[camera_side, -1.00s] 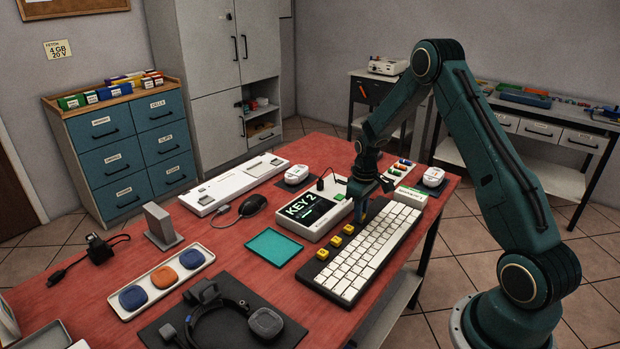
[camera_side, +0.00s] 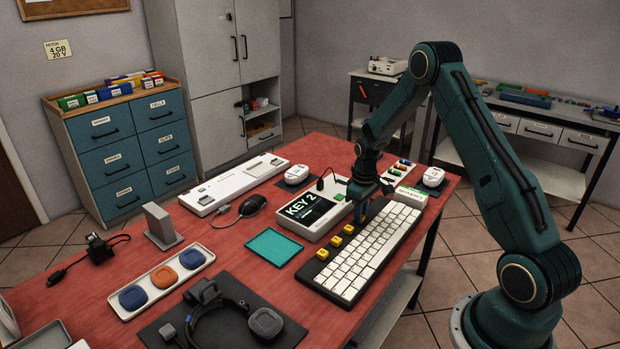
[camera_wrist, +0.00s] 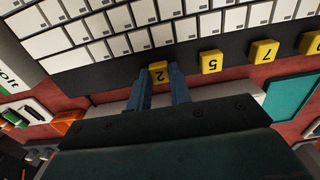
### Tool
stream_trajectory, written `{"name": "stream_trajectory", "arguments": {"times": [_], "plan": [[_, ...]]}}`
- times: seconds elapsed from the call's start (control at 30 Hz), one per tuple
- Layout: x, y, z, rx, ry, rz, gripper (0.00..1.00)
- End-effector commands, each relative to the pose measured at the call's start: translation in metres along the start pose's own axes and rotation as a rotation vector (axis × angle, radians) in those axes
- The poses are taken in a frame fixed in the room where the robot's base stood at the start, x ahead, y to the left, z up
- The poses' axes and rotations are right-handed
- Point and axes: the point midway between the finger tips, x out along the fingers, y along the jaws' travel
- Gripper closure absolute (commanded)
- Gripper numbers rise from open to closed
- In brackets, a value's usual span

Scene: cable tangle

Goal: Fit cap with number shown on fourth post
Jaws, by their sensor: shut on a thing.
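The screen box (camera_side: 310,212) in the side view reads KEY 2. A yellow cap marked 2 (camera_wrist: 159,73) is between the fingertips of my gripper (camera_wrist: 160,82) in the wrist view. My gripper (camera_side: 364,212) is shut on it at the far end of the row of yellow caps, beside the white keyboard (camera_side: 368,252). Other yellow caps stand along the keyboard's black edge: one marked 5 (camera_wrist: 210,62), one marked 7 (camera_wrist: 263,52) and one cut off at the right (camera_wrist: 311,43). The post under the held cap is hidden, so I cannot tell how it sits.
A teal tray (camera_side: 274,246) lies left of the keyboard. A black mouse (camera_side: 252,205) and a white keyboard-like unit (camera_side: 235,187) lie behind. Bare red table shows between them.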

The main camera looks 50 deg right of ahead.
Motion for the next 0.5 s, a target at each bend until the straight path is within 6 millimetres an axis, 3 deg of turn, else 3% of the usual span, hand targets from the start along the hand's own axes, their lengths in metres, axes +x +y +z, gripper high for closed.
{"name": "stream_trajectory", "arguments": {"times": [0.5], "plan": [[0.0045,0.0,0.0,0.0,0.0,0.0,1.0]]}}
